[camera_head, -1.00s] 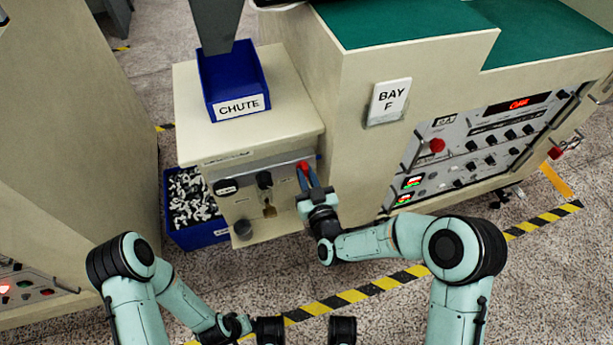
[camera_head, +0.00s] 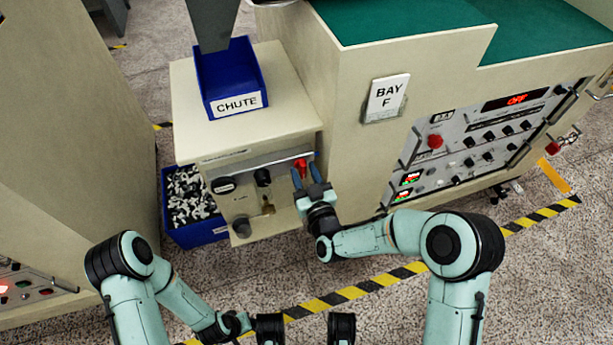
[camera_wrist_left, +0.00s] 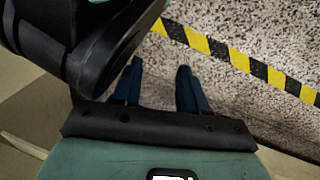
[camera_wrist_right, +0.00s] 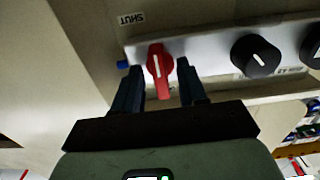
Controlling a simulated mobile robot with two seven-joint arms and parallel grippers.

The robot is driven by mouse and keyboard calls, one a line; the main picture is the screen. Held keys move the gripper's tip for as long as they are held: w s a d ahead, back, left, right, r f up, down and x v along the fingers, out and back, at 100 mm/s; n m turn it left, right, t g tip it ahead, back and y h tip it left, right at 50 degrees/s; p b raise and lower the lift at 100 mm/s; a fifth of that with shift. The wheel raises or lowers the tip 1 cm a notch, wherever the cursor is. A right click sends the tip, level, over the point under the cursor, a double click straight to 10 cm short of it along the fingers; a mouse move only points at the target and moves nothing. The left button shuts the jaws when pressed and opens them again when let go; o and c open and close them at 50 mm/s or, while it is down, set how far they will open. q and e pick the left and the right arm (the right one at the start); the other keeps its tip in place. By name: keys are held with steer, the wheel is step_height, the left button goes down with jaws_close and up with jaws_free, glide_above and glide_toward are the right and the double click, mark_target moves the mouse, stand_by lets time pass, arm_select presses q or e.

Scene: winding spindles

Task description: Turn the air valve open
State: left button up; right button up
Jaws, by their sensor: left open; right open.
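The red air valve knob (camera_head: 300,164) sits at the right end of the small panel under the chute table. In the right wrist view the red knob (camera_wrist_right: 160,70) shows a white pointer line running nearly up and down in the picture. A SHUT label (camera_wrist_right: 131,19) is on the panel beside it. My right gripper (camera_head: 307,172) is open at the knob. In its wrist view the fingers (camera_wrist_right: 158,75) are on either side of the knob with gaps; whether they touch it is unclear. My left gripper (camera_wrist_left: 160,75) is open and empty over the floor.
A dark knob (camera_wrist_right: 255,55) is beside the valve on the same panel. A blue CHUTE bin (camera_head: 232,82) stands on the table above. A blue crate of metal parts (camera_head: 190,200) is on the floor at left. The BAY F cabinet (camera_head: 345,130) stands close at right.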

arm_select(q)
steer(key=shift+t, duration=0.6)
steer(key=w+r, duration=0.1)
steer(key=w+r+p, duration=0.1)
steer(key=w+r, duration=0.1)
steer(key=shift+w+d+r+p, duration=0.1)
steer(key=shift+w+d+p, duration=0.15)
steer(key=shift+p, duration=0.1)
arm_select(e)
steer(key=v, duration=1.3)
steer(key=shift+s, duration=0.15)
